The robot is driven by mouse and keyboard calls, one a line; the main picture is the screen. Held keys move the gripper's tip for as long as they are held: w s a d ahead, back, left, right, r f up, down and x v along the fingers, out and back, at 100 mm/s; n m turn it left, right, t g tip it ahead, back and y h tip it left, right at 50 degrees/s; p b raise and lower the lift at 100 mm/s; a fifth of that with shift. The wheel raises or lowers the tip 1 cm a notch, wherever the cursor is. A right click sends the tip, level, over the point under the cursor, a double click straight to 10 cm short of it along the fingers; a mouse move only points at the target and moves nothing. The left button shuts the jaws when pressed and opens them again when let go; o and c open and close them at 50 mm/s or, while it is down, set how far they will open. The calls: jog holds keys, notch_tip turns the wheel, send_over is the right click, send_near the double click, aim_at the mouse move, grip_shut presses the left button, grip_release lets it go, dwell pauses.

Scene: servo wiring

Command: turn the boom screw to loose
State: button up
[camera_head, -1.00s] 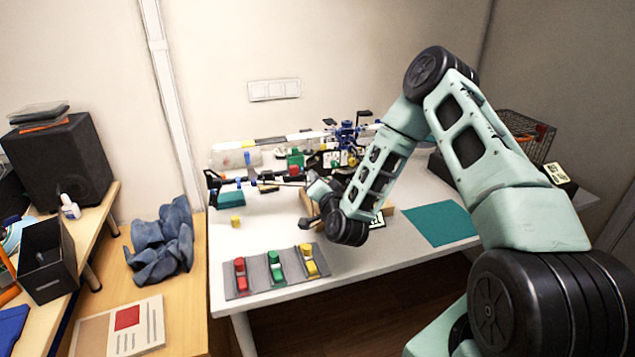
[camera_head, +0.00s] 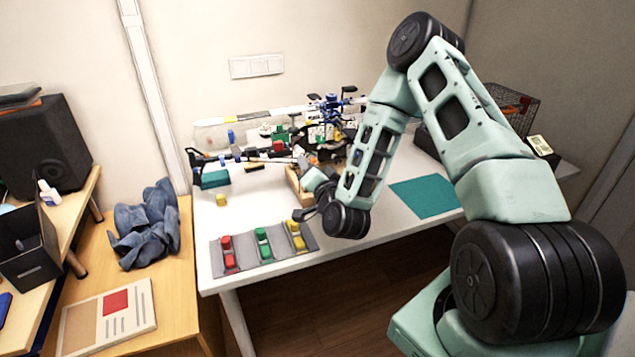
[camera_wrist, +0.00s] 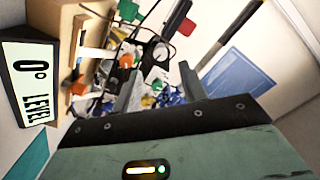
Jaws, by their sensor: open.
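My gripper (camera_wrist: 160,85) is open in the wrist view, its two grey fingers apart with no object clearly held between them. Beyond the fingers is a cluttered assembly with wires, a white part and small coloured parts. An orange knob (camera_wrist: 126,60) sits left of the fingers, and another orange knob (camera_wrist: 77,88) is further left by a wooden block. I cannot tell which part is the boom screw. In the head view, the helicopter-like assembly (camera_head: 325,130) with a long boom (camera_head: 262,116) stands at the back of the table; my arm partly covers it.
A level gauge reading 0° (camera_wrist: 30,82) is close on the left in the wrist view. A grey tray (camera_head: 247,262) with red, green and yellow blocks lies at the table's front. A teal mat (camera_head: 425,197) lies right. A yellow cube (camera_head: 221,200) stands left.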

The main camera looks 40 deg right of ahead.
jog(key=v, duration=0.5)
jog(key=shift+s+b, duration=0.35)
jog(key=shift+s, duration=0.05)
